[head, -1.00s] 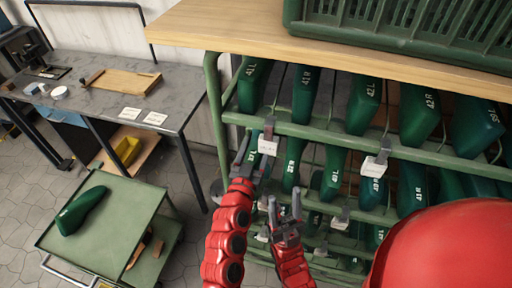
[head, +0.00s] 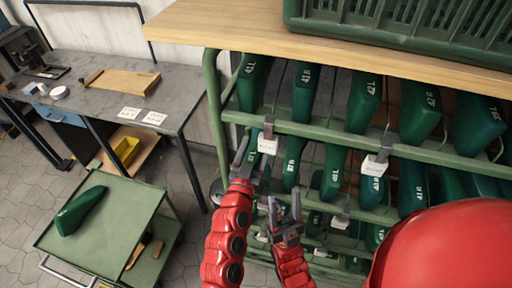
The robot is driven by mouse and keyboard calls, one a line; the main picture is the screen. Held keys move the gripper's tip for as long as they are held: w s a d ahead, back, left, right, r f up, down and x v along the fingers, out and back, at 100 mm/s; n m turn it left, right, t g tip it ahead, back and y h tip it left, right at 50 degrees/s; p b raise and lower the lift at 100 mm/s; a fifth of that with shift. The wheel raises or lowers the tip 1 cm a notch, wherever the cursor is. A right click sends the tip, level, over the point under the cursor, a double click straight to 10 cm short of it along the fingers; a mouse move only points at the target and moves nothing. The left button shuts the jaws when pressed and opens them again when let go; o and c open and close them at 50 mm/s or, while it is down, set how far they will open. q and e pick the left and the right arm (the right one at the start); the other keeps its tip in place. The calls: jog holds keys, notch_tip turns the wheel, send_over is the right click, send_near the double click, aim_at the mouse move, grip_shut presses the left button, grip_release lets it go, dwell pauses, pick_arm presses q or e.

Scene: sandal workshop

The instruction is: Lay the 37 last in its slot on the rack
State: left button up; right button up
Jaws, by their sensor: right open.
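A dark green last (head: 80,211) lies on its side on top of the green cart (head: 118,232); no number is readable on it. The green rack (head: 212,95) holds rows of green lasts with white size marks. One in the second row (head: 291,165) has a mark that may read 37 R, too small to be sure. My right gripper (head: 285,212) is open and empty, in front of the lower rows. My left gripper (head: 251,165) is up by the rack's left end, near a white tag; its jaw state is unclear. The arms hide part of the lower slots.
White tags (head: 268,143) hang from the rack rails. A green crate (head: 400,28) stands on the rack's wooden top (head: 240,30). A grey workbench (head: 95,100) with a wooden board (head: 125,83) is at the left. Floor shows between bench, cart and rack.

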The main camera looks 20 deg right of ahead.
pick_arm(q)
jog(key=shift+f, duration=0.1)
jog(key=o, duration=1.3)
jog(key=shift+o, duration=0.7)
jog(key=shift+s+a+f, duration=0.2)
jog(key=shift+s+f, duration=0.05)
jog(key=shift+s, duration=0.15)
jog(key=b+v, duration=0.1)
jog(key=v, duration=1.5)
jog(key=shift+s+a+r+b, duration=0.15)
jog(key=shift+s+b, duration=0.1)
jog(key=shift+b, duration=0.15)
